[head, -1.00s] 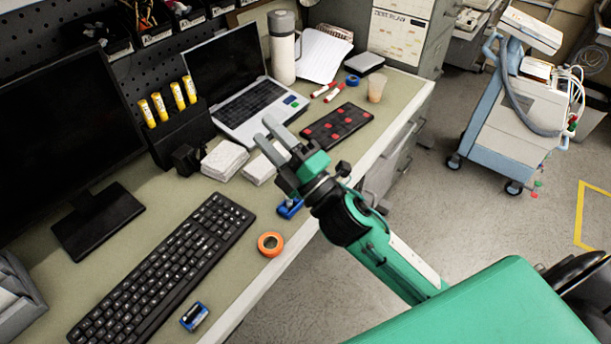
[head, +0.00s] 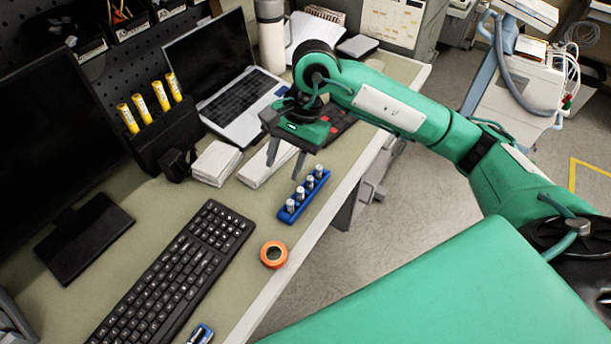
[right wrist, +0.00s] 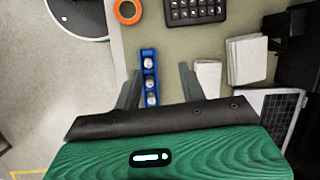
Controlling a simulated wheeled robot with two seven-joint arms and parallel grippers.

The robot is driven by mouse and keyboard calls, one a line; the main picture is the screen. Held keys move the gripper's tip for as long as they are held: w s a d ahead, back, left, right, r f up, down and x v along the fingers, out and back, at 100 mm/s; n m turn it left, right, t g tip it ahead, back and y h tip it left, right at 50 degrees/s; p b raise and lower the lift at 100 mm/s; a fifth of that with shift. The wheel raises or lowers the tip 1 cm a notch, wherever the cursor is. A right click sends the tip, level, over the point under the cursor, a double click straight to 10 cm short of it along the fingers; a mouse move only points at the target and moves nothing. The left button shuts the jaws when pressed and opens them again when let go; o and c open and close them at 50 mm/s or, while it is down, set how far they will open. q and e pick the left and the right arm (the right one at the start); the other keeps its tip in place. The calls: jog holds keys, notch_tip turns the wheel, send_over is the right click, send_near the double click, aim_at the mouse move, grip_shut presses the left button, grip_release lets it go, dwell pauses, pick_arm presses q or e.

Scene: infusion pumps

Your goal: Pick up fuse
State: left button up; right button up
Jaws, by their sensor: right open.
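Several small silver cylindrical fuses (head: 308,184) stand in a row in a blue holder (head: 303,203) near the front edge of the workbench. In the right wrist view, fuses (right wrist: 150,63) and the blue holder (right wrist: 149,97) lie between my fingers, nearer the left one. My right gripper (head: 286,165) is open and empty, pointing down above the bench, just behind the holder; in the right wrist view it (right wrist: 158,85) has its fingers wide apart. My left gripper is not in view.
An orange tape roll (head: 273,254) and a black keyboard (head: 178,277) lie left of the holder. White boxes (head: 215,163), a laptop (head: 241,98) and a black stand with yellow tubes (head: 165,130) are behind. Bare bench lies around the holder.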

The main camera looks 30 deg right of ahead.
jog(key=w+d+r+h, duration=0.2)
jog(key=w+d+h, duration=0.15)
jog(key=d, duration=0.35)
jog(key=p, duration=0.2)
send_over(310, 178)
jog(key=shift+t+h, duration=0.25)
jog(key=shift+t, duration=0.05)
jog(key=f, duration=0.8)
jog(key=shift+d+f, duration=0.25)
jog(key=shift+f, duration=0.1)
jog(key=shift+a+f+p, duration=0.15)
jog(key=shift+f+p, duration=0.35)
jog(key=shift+f, duration=0.65)
jog(key=shift+a+f+p, duration=0.1)
jog(key=shift+f+p, duration=0.35)
jog(key=shift+f, duration=0.7)
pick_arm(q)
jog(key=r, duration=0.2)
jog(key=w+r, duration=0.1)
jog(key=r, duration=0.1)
pick_arm(e)
jog(key=shift+f, duration=0.45)
grip_shut()
